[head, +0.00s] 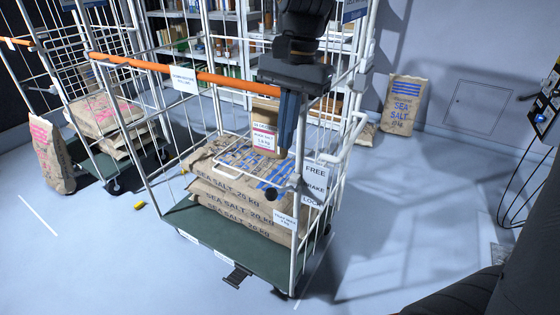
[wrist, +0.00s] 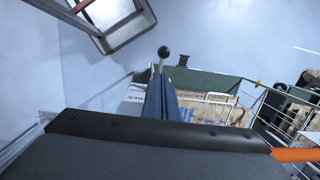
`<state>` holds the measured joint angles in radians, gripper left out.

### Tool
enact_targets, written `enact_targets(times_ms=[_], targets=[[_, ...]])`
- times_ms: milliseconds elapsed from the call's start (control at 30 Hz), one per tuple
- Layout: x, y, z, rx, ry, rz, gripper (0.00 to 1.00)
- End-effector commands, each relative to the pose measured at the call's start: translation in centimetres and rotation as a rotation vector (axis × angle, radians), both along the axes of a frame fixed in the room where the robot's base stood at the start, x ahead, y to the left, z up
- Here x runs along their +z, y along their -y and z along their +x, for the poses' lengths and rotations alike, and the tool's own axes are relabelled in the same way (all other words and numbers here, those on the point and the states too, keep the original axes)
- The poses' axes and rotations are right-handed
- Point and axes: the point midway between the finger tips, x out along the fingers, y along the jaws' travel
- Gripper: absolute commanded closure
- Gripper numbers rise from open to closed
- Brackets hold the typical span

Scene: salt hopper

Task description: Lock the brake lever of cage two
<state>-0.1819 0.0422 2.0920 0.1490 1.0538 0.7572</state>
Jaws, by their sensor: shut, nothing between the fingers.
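The brake lever (head: 271,193) is a short rod with a black ball knob. It sits at the front right post of the middle wire cage (head: 295,225), beside a plate marked FREE, BRAKE and LOCK (head: 314,187). I cannot tell exactly which mark it points to. My gripper (head: 285,152) has its blue fingers shut and empty, pointing down above the lever in the head view. In the wrist view the knob (wrist: 163,52) shows just beyond the fingertips (wrist: 160,74); contact cannot be told. The cage's number is not readable.
Another cage (head: 85,75) with sacks stands at left. A salt sack (head: 403,104) leans by the back wall.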

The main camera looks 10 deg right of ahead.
Motion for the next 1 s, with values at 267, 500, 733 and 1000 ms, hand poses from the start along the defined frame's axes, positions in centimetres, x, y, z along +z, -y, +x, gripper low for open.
enact_targets(times_ms=[267,500,733,1000], targets=[[0.4,-0.3,0.1,-0.016,-0.004,0.002,1.00],[-0.6,-0.4,-0.1,-0.014,-0.008,0.001,1.00],[-4.3,-0.9,-0.4,-0.014,-0.009,0.001,1.00],[-8.3,-1.3,-0.6,-0.013,-0.008,0.001,1.00]])
